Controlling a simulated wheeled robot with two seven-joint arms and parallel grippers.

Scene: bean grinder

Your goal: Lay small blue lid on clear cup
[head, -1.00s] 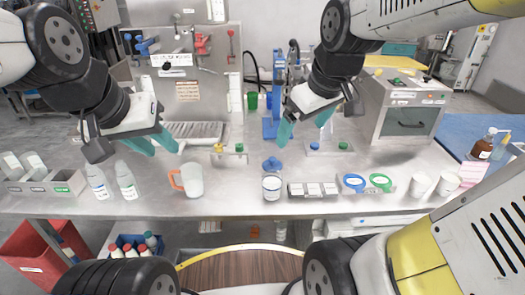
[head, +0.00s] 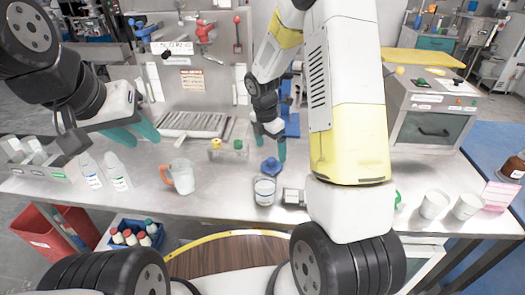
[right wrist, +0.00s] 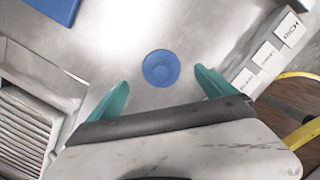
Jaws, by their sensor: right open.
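The small blue lid (head: 270,167) lies on the metal table, just behind the clear cup (head: 264,191), which stands upright near the front edge. My right gripper (head: 270,146) is open and empty, pointing down above the lid. In the right wrist view the lid (right wrist: 161,68) shows on bare metal just beyond the fingertips, roughly midway between the two teal fingers (right wrist: 160,82). The cup does not show in that view. My left gripper (head: 136,132) is open and empty over the left part of the table.
A handled jug (head: 181,177) stands left of the cup. White labelled boxes (right wrist: 268,54) lie to its right, partly hidden by my right arm. Two white cups (head: 434,204) stand at the right. Two bottles (head: 116,172) stand at the left. A small rack (head: 229,152) sits behind.

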